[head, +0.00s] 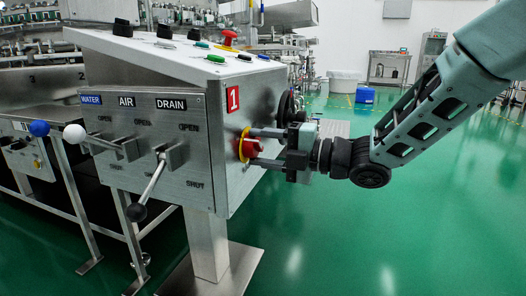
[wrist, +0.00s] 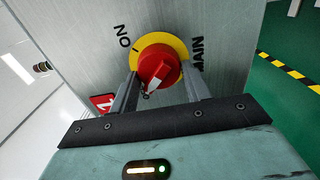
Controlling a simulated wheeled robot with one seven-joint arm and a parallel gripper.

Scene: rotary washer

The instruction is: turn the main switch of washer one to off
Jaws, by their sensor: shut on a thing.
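The main switch of washer one is a red knob (head: 251,148) on a yellow round plate (head: 242,143), on the right side of the steel control box (head: 150,130) marked by a red "1" sign (head: 233,99). My gripper (head: 253,146) reaches in from the right, shut on the knob. In the wrist view the red knob (wrist: 158,66) sits between the two fingers (wrist: 160,84), its white mark towards the lower left. The yellow plate (wrist: 172,42) shows behind it. "ON" is printed at its upper left and part of "MAIN" at its right. An OFF label is not visible.
The box front carries WATER, AIR and DRAIN levers with blue (head: 39,128), white (head: 74,134) and black (head: 136,212) knobs. Coloured buttons and a red knob (head: 229,38) are on top. A dark round part (head: 287,108) lies just beyond my gripper. Green floor is clear at the right.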

